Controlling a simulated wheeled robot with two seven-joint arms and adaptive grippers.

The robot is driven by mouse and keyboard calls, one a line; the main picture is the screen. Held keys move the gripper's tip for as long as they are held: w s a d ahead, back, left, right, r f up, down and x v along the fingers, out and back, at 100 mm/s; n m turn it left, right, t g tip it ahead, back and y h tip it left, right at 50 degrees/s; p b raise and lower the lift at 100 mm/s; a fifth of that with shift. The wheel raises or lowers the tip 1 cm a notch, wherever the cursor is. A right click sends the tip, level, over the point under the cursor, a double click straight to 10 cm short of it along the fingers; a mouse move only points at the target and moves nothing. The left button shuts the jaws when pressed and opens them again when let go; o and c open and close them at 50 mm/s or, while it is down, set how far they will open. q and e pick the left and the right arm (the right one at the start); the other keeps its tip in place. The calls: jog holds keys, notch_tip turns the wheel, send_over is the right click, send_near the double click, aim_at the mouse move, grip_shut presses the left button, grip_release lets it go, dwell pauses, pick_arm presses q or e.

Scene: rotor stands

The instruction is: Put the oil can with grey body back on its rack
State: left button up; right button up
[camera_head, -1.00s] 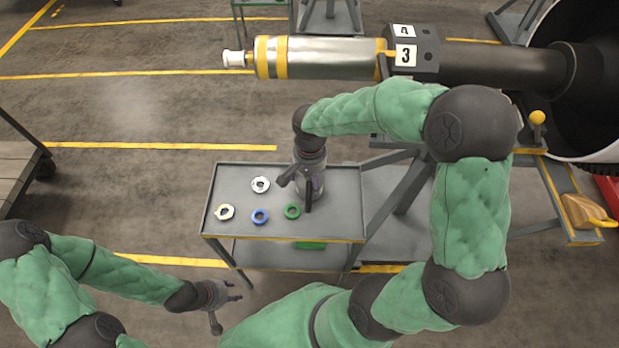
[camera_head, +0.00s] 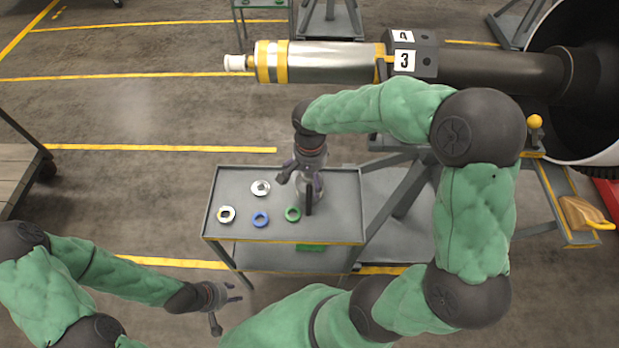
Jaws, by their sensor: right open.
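My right gripper (camera_head: 298,192) is open above the right part of the grey cart top (camera_head: 345,215), its dark fingers pointing down. Under and beside it is a grey, rounded shape (camera_head: 319,188), which may be the grey-bodied oil can; the gripper covers most of it, and I cannot tell whether they touch. I cannot make out the oil can's rack. My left gripper (camera_head: 234,293) is open and empty, low at the lower left, in front of the cart.
A wooden block (camera_head: 578,213) sits at right.

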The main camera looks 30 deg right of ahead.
notch_tip(320, 180, up, 9)
jog(key=p, duration=0.3)
jog(key=shift+r, duration=0.15)
